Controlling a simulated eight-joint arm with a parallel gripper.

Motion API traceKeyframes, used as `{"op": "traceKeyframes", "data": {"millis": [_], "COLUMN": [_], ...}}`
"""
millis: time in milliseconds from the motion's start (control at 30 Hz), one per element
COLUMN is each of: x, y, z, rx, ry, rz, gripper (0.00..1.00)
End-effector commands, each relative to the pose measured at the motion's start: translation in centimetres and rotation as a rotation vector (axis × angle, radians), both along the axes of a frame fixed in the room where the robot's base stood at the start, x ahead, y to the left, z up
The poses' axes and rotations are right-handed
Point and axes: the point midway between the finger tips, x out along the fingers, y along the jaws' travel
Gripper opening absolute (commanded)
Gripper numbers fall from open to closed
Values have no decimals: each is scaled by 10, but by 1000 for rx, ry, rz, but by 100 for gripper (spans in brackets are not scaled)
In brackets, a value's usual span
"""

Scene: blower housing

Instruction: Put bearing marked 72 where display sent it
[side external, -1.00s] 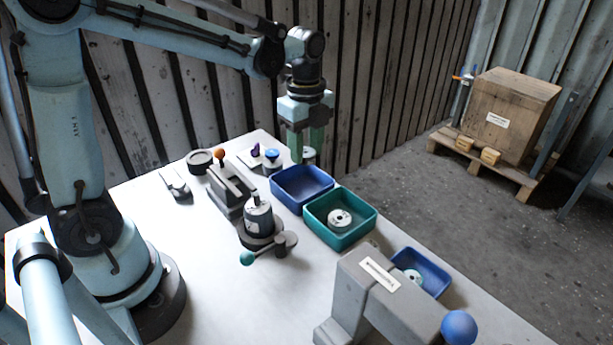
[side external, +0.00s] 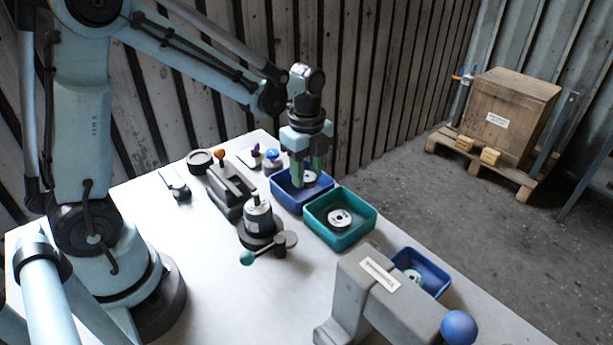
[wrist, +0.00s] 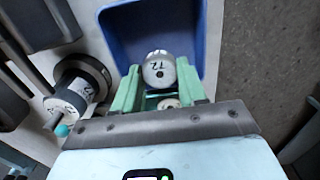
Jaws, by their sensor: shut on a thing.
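My gripper (side external: 307,180) is shut on the bearing marked 72, a pale disc with a dark centre hole. In the side view the bearing (side external: 310,177) is partly hidden by the fingers. The gripper points down into the far blue bin (side external: 283,202), with the bearing within its walls. I cannot tell whether the bearing touches the bin floor. No display with a readable destination shows.
A green bin (side external: 366,229) holding a pale bearing (side external: 340,218) adjoins the blue bin. A nearer blue bin (side external: 436,278) also holds one. A dark cylindrical fixture (side external: 259,218) with a teal-knobbed lever and a grey housing (side external: 372,305) stand close by.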

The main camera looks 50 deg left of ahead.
Motion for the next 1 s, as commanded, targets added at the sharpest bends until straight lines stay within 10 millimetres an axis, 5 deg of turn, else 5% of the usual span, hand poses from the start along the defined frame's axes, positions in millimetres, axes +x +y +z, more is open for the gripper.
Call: {"op": "traceKeyframes", "data": {"millis": [200,633,1000], "x": [0,0,0], "y": [0,0,0], "z": [0,8,65], "rx": [0,0,0], "ry": [0,0,0], "rz": [0,0,0], "gripper": [70,71,71]}}
